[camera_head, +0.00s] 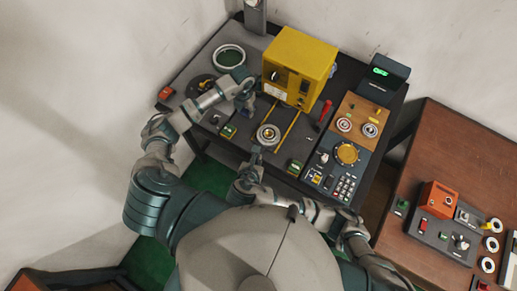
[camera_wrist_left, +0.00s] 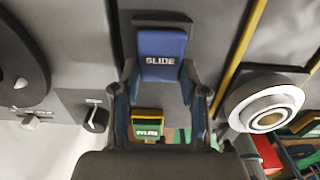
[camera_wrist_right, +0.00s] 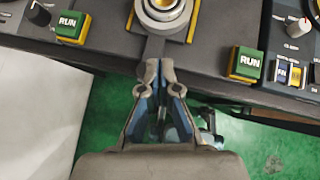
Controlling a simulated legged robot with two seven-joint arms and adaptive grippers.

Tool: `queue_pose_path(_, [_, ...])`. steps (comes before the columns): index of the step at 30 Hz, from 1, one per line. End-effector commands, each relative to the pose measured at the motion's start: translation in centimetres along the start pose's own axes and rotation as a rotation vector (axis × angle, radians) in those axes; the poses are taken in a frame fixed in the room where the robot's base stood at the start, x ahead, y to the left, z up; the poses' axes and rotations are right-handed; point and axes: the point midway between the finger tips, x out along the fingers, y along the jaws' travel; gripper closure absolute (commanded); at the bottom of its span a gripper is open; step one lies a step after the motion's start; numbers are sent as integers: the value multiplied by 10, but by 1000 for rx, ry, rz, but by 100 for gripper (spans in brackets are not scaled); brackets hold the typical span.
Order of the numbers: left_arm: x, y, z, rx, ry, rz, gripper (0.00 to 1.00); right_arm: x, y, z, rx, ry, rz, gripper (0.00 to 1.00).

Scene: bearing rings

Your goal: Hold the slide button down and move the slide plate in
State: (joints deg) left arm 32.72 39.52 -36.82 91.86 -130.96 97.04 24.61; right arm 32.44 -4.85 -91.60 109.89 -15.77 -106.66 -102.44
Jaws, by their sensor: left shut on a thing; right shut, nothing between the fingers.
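The blue slide button (camera_wrist_left: 162,52), marked SLIDE, is between the fingertips of my left gripper (camera_wrist_left: 160,75) in the left wrist view. That gripper (camera_head: 246,100) is shut on it; the head view hides the button behind the gripper. The slide plate (camera_head: 268,135), bearing a round metal bearing piece, sits between two yellow rails at the table's front. Its grey tab (camera_wrist_right: 153,48) points toward me in the right wrist view. My right gripper (camera_wrist_right: 157,68) is shut and empty, its tips at the tab's front end. I cannot tell whether they touch it.
A yellow machine (camera_head: 300,65) stands at the back end of the rails. Green RUN buttons (camera_wrist_right: 72,26) and (camera_wrist_right: 245,63) flank the plate. A control panel (camera_head: 340,165) with a yellow dial lies to the right. A dark round dish (camera_head: 229,57) is at back left.

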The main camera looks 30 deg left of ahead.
Motion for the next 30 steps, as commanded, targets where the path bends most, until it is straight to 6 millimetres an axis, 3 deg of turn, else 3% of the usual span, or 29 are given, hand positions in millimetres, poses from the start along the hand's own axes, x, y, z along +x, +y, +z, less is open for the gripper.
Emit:
queue_pose_path(9, [1,2,-2,-1,6,4,89,58,-1,-1,1,3,-4,100])
queue_pose_path(15, [1,2,-2,-1,6,4,90,82,0,-1,3,3,-1,100])
queue_pose_path(30, [1,3,-2,-2,5,5,90,89,0,0,4,4,1,100])
